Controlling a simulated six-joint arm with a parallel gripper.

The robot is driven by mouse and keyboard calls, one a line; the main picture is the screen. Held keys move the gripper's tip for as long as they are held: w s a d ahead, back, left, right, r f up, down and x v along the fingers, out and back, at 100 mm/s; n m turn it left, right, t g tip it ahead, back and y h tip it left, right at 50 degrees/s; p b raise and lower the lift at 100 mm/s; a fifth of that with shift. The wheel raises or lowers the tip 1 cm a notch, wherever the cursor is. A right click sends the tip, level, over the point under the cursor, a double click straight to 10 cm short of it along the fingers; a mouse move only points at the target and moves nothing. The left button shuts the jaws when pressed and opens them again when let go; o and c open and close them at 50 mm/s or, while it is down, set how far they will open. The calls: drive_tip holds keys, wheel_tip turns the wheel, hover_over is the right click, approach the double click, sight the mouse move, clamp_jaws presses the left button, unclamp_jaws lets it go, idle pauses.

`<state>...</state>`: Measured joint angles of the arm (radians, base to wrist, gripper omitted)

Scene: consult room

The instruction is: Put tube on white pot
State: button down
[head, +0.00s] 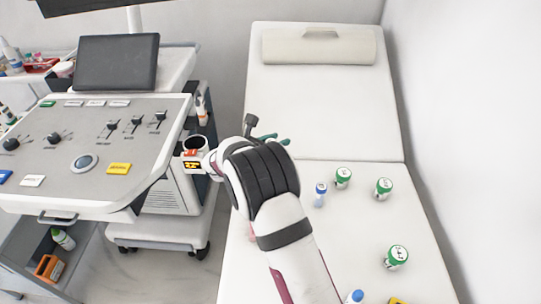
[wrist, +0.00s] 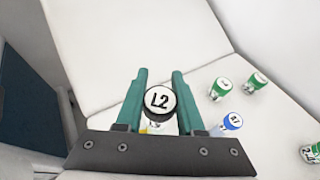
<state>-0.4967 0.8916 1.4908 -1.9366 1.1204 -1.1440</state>
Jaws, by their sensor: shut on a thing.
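My gripper (wrist: 160,78) has green fingers, one on each side of a black-capped tube (wrist: 160,100) whose white top label reads L2. It is shut on this tube, held above the couch. In the head view, the dark cap (head: 250,121) shows at the far side of my gripper (head: 272,138), and my arm hides much of the hand. Below the cap in the wrist view, a little of the clear and yellowish body shows.
Several green-capped jars (head: 384,187) and a blue-capped tube (head: 320,190) stand on the white couch (head: 345,240). Another blue cap (head: 355,296) is at the front edge. The console (head: 100,140) stands at left, a wall at right. The couch's far half is clear.

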drive_tip(key=shift+w+a+f, duration=0.1)
drive_tip(key=shift+a+f, duration=0.15)
drive_tip(key=shift+f, duration=0.6)
drive_tip(key=shift+w+a+f, duration=0.1)
drive_tip(key=shift+a+f, duration=0.2)
drive_tip(key=shift+f, duration=0.55)
drive_tip(key=shift+w+a+f, duration=0.1)
drive_tip(key=shift+a+f, duration=0.15)
drive_tip(key=shift+f, duration=0.6)
drive_tip(key=shift+f, duration=0.1)
drive_tip(key=c, duration=0.5)
unclamp_jaws()
